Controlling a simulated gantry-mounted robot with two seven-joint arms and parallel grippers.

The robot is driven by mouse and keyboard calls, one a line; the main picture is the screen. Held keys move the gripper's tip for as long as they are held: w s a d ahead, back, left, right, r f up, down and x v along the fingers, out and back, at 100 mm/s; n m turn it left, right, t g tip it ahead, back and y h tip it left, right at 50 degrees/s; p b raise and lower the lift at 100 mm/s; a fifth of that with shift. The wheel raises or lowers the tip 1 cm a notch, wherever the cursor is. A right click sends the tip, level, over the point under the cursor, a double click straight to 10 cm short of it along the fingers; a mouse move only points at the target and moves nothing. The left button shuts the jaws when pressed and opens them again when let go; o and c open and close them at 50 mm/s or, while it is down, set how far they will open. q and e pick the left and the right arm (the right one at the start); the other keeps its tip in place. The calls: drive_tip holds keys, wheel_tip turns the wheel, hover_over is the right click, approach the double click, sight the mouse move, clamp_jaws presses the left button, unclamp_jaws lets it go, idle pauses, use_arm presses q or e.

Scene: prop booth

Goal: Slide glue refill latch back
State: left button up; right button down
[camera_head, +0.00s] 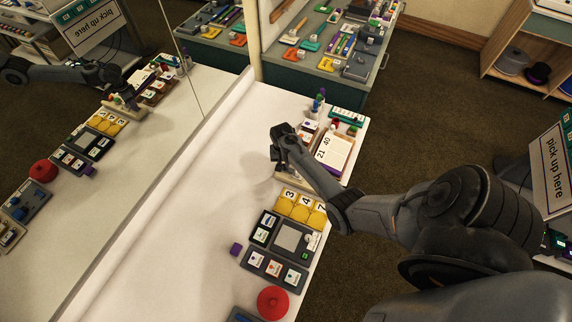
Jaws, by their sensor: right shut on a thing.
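My right gripper (281,149) reaches in from the right over the white table (200,200). It is shut at the left edge of a wooden tray (317,178) near the table's far end. What sits between its fingers is small and mostly hidden by the gripper, so I cannot name it. I cannot make out a glue refill latch for certain. My left gripper does not show, apart from what the mirror at left reflects of an arm.
A notepad (335,150) and small cards lie right of the gripper. Nearer stand yellow number tiles (301,207), a dark device (288,239), a purple cube (236,249) and a red round thing (273,303). The table's left part is clear up to the mirror (90,150).

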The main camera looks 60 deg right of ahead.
drive_tip(key=shift+w, duration=0.5)
drive_tip(key=shift+s, duration=0.1)
drive_tip(key=c, duration=1.5)
unclamp_jaws()
drive_tip(key=o, duration=0.4)
drive_tip(key=shift+o, duration=0.2)
drive_tip(key=shift+r, duration=0.1)
